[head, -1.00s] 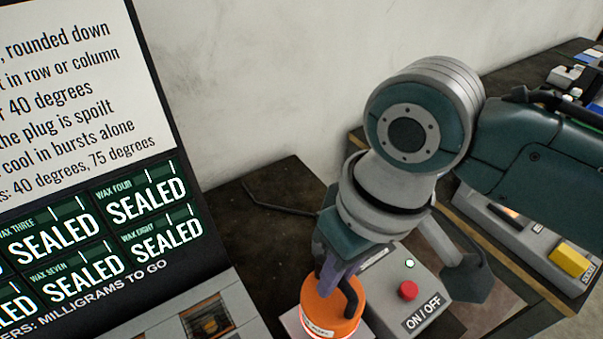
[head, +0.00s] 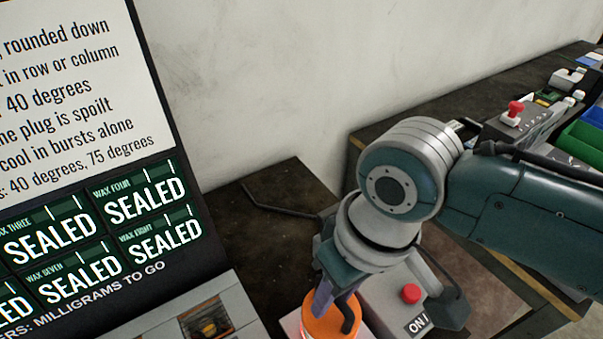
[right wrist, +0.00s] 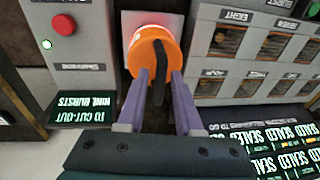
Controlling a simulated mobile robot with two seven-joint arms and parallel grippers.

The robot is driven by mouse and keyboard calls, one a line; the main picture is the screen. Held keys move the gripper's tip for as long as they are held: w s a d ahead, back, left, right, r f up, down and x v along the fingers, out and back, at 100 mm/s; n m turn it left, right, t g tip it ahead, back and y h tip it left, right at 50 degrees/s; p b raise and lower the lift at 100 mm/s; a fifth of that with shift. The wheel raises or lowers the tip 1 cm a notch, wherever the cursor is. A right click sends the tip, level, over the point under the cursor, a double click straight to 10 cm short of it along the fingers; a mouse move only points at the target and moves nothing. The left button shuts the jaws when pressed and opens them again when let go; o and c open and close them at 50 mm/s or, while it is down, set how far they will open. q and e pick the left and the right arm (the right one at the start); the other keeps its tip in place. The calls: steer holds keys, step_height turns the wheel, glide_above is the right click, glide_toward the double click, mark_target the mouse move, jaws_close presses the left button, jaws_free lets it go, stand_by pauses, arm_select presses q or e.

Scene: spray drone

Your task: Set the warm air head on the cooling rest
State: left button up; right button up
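The warm air head appears to be the orange round piece (head: 330,327) with a black handle, at the bottom of the head view. In the right wrist view the orange piece (right wrist: 150,48) stands over a pale square plate (right wrist: 130,22) with a red glow; contact is unclear. My right gripper (right wrist: 163,78) has its purple fingers on either side of the black handle (right wrist: 158,82). A gap shows between handle and right-hand finger, so the gripper looks open. I cannot tell for sure which part is the cooling rest. My left gripper is out of view.
A bent black bar (head: 285,207) lies behind, on a dark bench top (head: 255,240). A sign board (head: 80,70) stands left.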

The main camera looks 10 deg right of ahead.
steer(key=shift+o, duration=0.5)
steer(key=shift+r, duration=0.1)
steer(key=shift+r, duration=0.3)
step_height(320, 180, up, 11)
steer(key=d+p, duration=0.2)
steer(key=s+d+m+t+h, duration=0.1)
steer(key=s+d+m+t, duration=0.1)
steer(key=s+d, duration=0.5)
steer(key=s+t, duration=0.1)
steer(key=s, duration=0.4)
steer(key=shift+d+h, duration=0.2)
steer(key=shift+h, duration=0.1)
steer(key=shift+s+f, duration=0.1)
